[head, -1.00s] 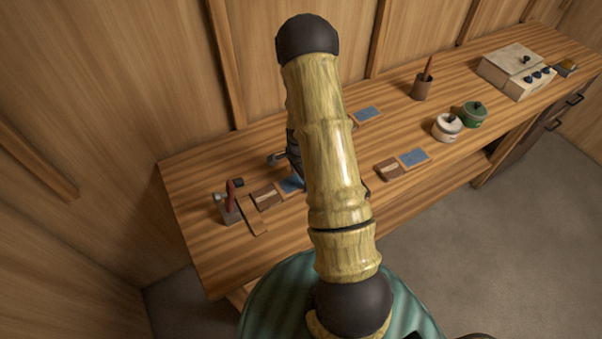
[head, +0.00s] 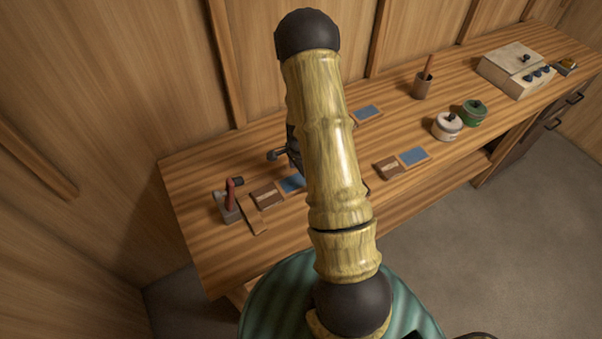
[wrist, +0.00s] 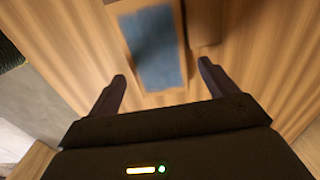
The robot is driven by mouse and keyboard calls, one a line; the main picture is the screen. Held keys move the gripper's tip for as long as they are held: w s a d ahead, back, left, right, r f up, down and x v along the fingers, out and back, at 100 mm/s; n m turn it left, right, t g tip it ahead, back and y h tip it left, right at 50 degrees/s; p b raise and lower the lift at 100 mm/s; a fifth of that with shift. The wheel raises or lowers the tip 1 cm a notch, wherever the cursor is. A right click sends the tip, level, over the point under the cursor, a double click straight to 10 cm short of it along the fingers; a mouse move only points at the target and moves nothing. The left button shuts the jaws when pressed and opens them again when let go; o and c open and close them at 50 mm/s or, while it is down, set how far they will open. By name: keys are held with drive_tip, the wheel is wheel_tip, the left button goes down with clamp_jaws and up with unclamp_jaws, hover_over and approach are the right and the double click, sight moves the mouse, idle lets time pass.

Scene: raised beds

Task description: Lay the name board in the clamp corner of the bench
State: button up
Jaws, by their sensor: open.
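The clamp (head: 229,207), with a red handle, stands at the bench's left end. A wooden strip (head: 251,217) runs beside it. A brown board with a pale label (head: 266,195) lies flat close to the strip and clamp; contact is unclear. A similar labelled board (head: 388,168) lies further right. I cannot tell for sure which is the name board. My gripper (wrist: 164,85) is open and empty in the wrist view, above a blue wood-edged panel (wrist: 154,45). A brown piece (wrist: 205,20) shows beside that panel. In the head view my arm hides the fingers.
A white jar (head: 447,126), green jar (head: 473,113), brown cup (head: 422,88) and control box (head: 516,70) stand right. The front left is clear.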

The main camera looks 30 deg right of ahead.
wheel_tip(320, 180, up, 11)
drive_tip(key=b, duration=0.2)
idle(0.6)
drive_tip(key=s+a+r+n+t, duration=0.2)
drive_tip(key=s+a+r+n, duration=0.6)
drive_tip(key=s+a+n, duration=0.4)
drive_tip(key=a+n, duration=0.1)
drive_tip(key=n, duration=0.4)
drive_tip(key=shift+s+a+r+n+t, duration=0.25)
drive_tip(key=shift+a+r+n+t, duration=0.05)
drive_tip(key=shift+r, duration=0.1)
drive_tip(key=shift+r, duration=0.45)
